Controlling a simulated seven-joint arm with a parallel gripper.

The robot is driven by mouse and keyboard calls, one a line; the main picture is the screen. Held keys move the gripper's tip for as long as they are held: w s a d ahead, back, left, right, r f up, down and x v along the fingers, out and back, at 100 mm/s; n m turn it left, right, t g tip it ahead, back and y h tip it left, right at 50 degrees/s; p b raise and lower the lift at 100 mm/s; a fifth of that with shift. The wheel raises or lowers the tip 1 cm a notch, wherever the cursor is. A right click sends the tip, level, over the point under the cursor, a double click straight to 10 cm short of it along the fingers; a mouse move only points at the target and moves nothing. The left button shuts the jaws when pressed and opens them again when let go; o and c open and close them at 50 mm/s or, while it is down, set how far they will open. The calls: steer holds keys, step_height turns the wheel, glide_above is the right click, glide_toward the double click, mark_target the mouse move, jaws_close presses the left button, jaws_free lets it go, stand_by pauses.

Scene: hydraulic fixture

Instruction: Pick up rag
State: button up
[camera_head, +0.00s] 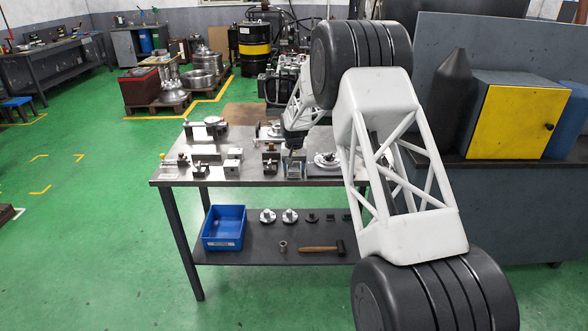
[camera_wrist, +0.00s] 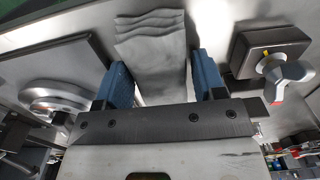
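In the wrist view, a light grey rag (camera_wrist: 155,55) with wavy folds at its far end lies between the two blue fingers of my gripper (camera_wrist: 162,80). The fingers stand wide apart, one on each side of the rag. A narrow gap shows beside the right finger; whether the left finger touches the rag I cannot tell. In the head view, my gripper (camera_head: 293,152) is low over the front right part of the metal workbench (camera_head: 230,177). The rag is too small to make out there, and my arm hides part of the bench.
In the wrist view, a dark block with a metal knob (camera_wrist: 270,50) is close right of the fingers, and a round metal part on a plate (camera_wrist: 55,95) is left. Several fixture parts (camera_head: 205,153) crowd the bench. A blue bin (camera_head: 224,242) and hammer (camera_head: 322,248) lie on the lower shelf.

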mark_target(294, 166)
steer(key=c, duration=0.6)
steer(key=shift+c, duration=0.2)
steer(key=shift+r, duration=0.2)
steer(key=shift+r, duration=0.55)
steer(key=shift+s+d+r, duration=0.1)
steer(key=shift+s+r, duration=0.1)
steer(key=shift+r, duration=0.35)
steer(key=shift+s+r, duration=0.15)
steer(key=shift+r, duration=0.4)
steer(key=s+d+r, duration=0.1)
steer(key=s+d, duration=0.1)
steer(key=s, duration=1.3)
steer(key=shift+d+r, duration=0.15)
steer(key=shift+d, duration=0.15)
